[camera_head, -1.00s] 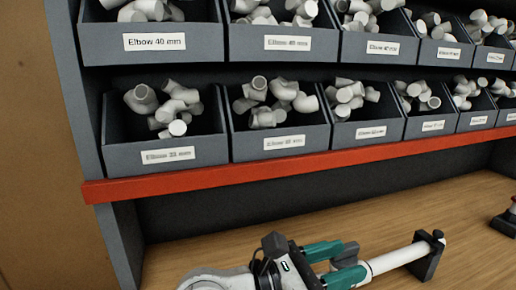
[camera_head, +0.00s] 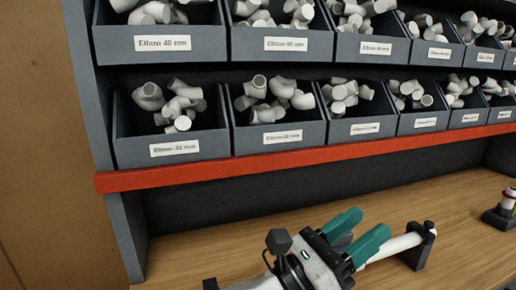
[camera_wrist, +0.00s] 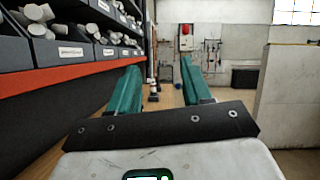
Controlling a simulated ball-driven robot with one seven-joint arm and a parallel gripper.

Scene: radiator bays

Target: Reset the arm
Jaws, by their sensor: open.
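My gripper (camera_head: 357,236) is at the bottom middle of the head view, above the wooden bench top. Its two green fingers are spread apart with nothing between them. In the wrist view my gripper (camera_wrist: 160,88) also shows open and empty, its fingers pointing along the bench. A white pipe (camera_head: 397,245) lies in a dark holder (camera_head: 419,247) just beyond the fingers in the head view. I cannot tell how far below the fingers the pipe is.
Grey bins (camera_head: 172,151) of white elbows fill the rack above an orange-red shelf edge (camera_head: 230,165). A dark-based fixture (camera_head: 499,217) stands at the right of the bench (camera_head: 440,210). A pale wall block (camera_wrist: 288,100) stands right in the wrist view.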

